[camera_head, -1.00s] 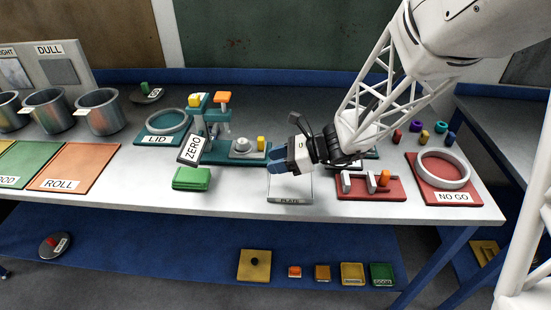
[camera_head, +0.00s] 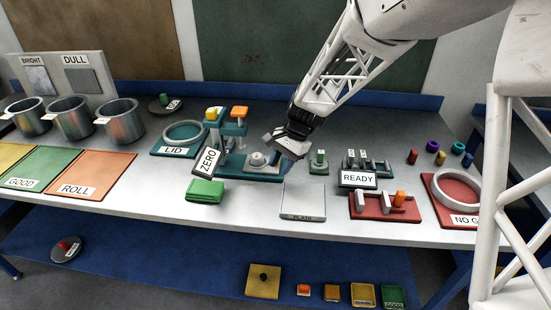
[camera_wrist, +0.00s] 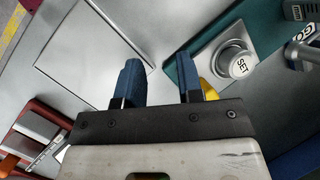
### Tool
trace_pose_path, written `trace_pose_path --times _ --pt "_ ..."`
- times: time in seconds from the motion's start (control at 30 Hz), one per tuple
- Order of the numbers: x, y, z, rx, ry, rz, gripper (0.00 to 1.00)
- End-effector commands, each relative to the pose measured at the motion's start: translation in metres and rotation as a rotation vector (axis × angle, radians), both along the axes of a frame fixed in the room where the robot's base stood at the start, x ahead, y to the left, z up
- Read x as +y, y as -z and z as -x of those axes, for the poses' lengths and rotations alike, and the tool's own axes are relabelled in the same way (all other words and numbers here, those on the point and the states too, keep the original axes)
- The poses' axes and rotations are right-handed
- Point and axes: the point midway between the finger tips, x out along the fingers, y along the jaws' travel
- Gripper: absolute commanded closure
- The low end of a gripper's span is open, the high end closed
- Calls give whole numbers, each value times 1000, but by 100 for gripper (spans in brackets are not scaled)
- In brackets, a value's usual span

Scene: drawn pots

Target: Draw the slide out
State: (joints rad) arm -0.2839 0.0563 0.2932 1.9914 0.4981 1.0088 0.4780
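A teal device (camera_head: 235,170) stands mid-table with a pale square plate and round knob (camera_head: 258,160) on it. In the wrist view the knob (camera_wrist: 240,66) reads SET. I cannot tell for sure which part is the slide. A yellow piece (camera_wrist: 208,88) shows at the device's edge, partly hidden behind my right finger; in the head view my gripper hides it. My gripper (camera_wrist: 158,65) has its two blue fingers apart, with nothing seen between them. In the head view my gripper (camera_head: 292,148) is just over the right end of the teal device.
A ZERO sign (camera_head: 207,160) and green block (camera_head: 205,191) are left of my gripper. A flat grey plate (camera_head: 303,201) lies in front. A READY stand (camera_head: 357,179) and red fixture (camera_head: 384,207) are at right. Bare table lies between the green block and grey plate.

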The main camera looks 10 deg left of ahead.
Motion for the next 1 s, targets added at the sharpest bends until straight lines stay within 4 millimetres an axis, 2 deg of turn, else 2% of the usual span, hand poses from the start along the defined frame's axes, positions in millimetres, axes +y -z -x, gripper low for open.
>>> trace_pose_path --times 0.2,0.43,0.6,1.0 --pt "13 -12 -42 -181 -269 156 66" --pt "23 -25 -73 -306 -454 264 66" --pt "26 -30 -81 -337 -499 290 66" --pt "26 -29 -81 -338 -500 291 66"
